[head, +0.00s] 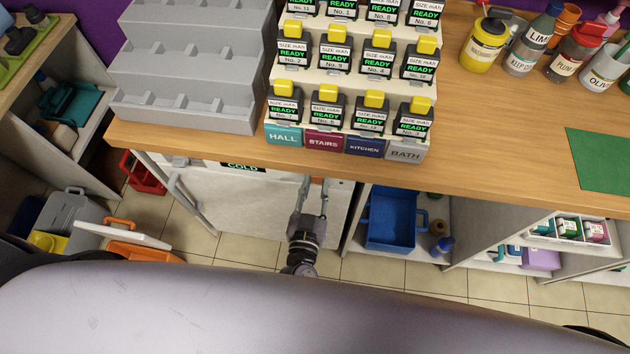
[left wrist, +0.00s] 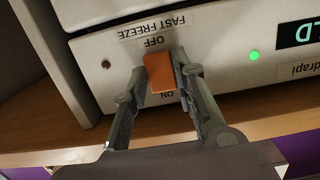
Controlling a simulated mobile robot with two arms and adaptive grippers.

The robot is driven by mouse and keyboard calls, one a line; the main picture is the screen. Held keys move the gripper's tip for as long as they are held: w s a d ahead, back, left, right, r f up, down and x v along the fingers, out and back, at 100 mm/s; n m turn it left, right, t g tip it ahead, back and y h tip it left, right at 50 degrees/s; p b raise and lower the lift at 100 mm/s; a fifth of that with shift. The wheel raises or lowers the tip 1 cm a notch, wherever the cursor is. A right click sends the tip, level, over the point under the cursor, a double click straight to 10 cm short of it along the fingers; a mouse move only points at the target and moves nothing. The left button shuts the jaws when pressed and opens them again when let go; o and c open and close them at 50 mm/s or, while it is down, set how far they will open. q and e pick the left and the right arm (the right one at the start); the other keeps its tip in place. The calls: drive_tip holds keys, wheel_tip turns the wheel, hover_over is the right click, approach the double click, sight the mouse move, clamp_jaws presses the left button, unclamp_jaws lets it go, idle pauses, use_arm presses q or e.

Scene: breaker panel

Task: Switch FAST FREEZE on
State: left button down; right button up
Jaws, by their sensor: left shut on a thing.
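The FAST FREEZE switch (left wrist: 160,74) is an orange rocker on a white panel in the left wrist view, where the panel's print appears upside down. OFF is printed above it in that picture and ON below it. My left gripper (left wrist: 158,92) has one finger on each side of the switch and is shut on it. I cannot tell which way the rocker is tipped. In the head view my left gripper (head: 315,184) reaches the top strip of the white freezer (head: 262,208) under the counter edge; the switch is not clear there. My right gripper is not in view.
A green lamp (left wrist: 254,56) and a COLD display (left wrist: 297,33) are beside the switch on the panel. The wooden counter (head: 480,150) overhangs the freezer and bears stepped racks with several black-and-yellow boxes. A blue bin (head: 392,220) stands in the shelf to the right.

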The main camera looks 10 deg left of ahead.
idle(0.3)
use_arm(q)
drive_tip(key=c, duration=1.3)
unclamp_jaws()
drive_tip(key=shift+s, duration=0.15)
drive_tip(key=s, duration=0.4)
drive_tip(key=s+r, duration=0.1)
drive_tip(key=s, duration=0.6)
drive_tip(key=shift+s+r, duration=0.25)
drive_tip(key=shift+s, duration=0.1)
